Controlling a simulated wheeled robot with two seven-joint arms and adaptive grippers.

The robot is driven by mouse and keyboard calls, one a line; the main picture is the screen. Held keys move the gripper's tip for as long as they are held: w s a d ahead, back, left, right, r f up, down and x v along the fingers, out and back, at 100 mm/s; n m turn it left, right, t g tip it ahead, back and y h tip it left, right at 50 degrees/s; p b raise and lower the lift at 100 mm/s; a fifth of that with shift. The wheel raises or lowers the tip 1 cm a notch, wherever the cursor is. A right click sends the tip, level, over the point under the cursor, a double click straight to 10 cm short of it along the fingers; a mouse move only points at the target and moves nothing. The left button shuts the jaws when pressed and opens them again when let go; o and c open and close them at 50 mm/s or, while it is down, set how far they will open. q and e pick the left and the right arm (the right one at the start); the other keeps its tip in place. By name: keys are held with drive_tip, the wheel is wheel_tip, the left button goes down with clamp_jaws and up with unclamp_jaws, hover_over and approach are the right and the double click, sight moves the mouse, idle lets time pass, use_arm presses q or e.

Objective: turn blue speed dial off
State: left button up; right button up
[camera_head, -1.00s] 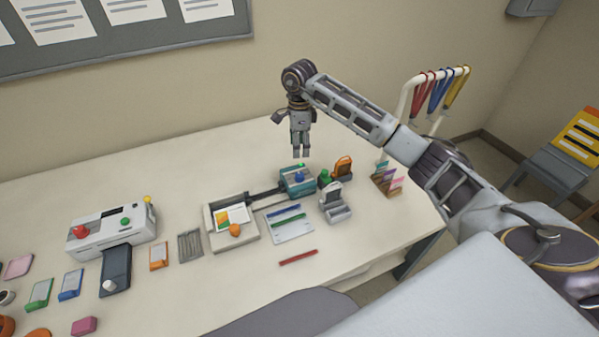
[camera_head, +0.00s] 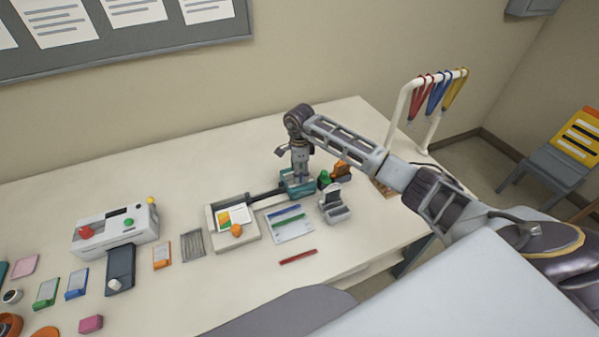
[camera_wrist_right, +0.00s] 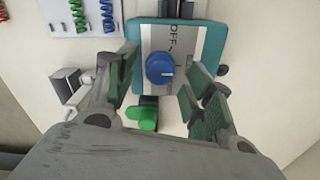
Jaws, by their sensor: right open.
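The blue speed dial (camera_wrist_right: 160,68) is a round knob on the grey top plate of a small teal unit (camera_wrist_right: 215,45). A white mark on the dial points to the right, and "OFF" is printed on the plate near the dial's upper right. In the head view the teal unit (camera_head: 298,190) stands on the table, and my gripper hides the dial. My right gripper (camera_head: 299,174) points down right over the unit. In the wrist view its open fingers (camera_wrist_right: 158,80) stand on either side of the dial; I cannot tell whether they touch it. My left gripper is not in view.
A green knob (camera_wrist_right: 146,118) sits close to the dial, below it in the wrist view. A tray with a card (camera_head: 215,242) is left of the unit, and a grey stapler-like device (camera_head: 334,210) is at its lower right. A lanyard rack (camera_head: 400,110) stands to the right.

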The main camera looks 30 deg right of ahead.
drive_tip(key=shift+f, duration=0.55)
drive_tip(key=c, duration=1)
drive_tip(key=shift+c, duration=0.2)
